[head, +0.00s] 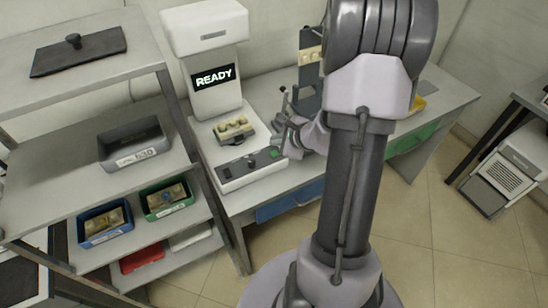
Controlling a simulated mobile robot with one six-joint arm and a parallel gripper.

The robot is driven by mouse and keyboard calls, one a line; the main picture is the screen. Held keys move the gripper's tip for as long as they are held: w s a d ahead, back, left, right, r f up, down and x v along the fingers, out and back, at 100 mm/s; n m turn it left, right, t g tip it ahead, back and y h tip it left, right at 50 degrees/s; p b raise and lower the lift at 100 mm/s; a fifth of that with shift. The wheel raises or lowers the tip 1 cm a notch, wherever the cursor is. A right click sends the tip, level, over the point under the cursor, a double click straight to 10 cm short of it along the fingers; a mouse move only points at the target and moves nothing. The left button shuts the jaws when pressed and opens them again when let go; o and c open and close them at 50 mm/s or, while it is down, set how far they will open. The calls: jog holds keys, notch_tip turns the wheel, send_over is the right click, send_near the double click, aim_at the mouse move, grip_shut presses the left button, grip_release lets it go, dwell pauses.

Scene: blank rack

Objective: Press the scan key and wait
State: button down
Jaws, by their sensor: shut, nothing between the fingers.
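The white scanner (208,100) stands on the bench, its black screen (213,78) reading "READY" in white. A tan piece with several rounded bumps (234,129) lies on its bed. At the scanner's front is a dark key panel (245,164) with a green key (275,154) at its right end. My gripper (284,141) is shut and empty, just above and beside the green key. I cannot tell whether its tips touch the key. My arm hides part of the bench.
A grey rack at left holds a grey bin (135,143), a blue bin (104,222), a green bin (167,198) and a red bin (142,258). A dark upright fixture (309,60) stands behind my gripper. Open floor lies at right.

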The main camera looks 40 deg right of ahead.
aim_at(276, 155)
jog(key=shift+f+b, duration=0.8)
jog(key=shift+f, duration=0.35)
jog(key=shift+f, duration=0.1)
dwell(1.0)
jog(key=shift+f+b, duration=0.35)
jog(key=shift+b, duration=0.35)
jog(key=shift+f+b, duration=0.45)
jog(key=shift+b, duration=0.1)
dwell(0.3)
dwell(0.4)
jog(key=shift+r+p, duration=0.55)
jog(key=shift+r, duration=0.35)
notch_tip(276, 155, up, 5)
jog(key=p, duration=0.3)
jog(key=shift+r+p, duration=0.1)
jog(key=shift+p, duration=0.3)
